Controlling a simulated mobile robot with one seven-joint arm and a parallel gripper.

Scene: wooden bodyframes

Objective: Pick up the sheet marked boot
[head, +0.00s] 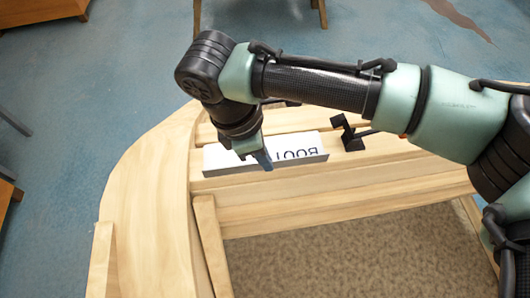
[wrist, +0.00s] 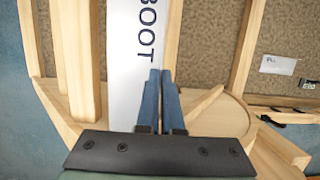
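The sheet marked boot (head: 225,158) is a long white strip with dark letters, lying along the wooden frame in the head view. Its lettering appears upside down there, and a grey side faces the front. In the wrist view the sheet (wrist: 127,85) runs up the middle, with BOOT along its right part. My gripper (head: 262,160) is at the sheet's front edge, pointing down. In the wrist view its blue fingers (wrist: 161,74) are close together at the sheet's right edge, one on each side. They look shut on that edge; the contact itself is partly hidden.
The sheet lies among wooden rails of the bodyframe (head: 150,220). A black bracket (head: 350,134) stands close to its right end in the head view. A brown textured panel (head: 350,255) fills the frame's front opening. A small white label (wrist: 278,65) lies on brown panel in the wrist view.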

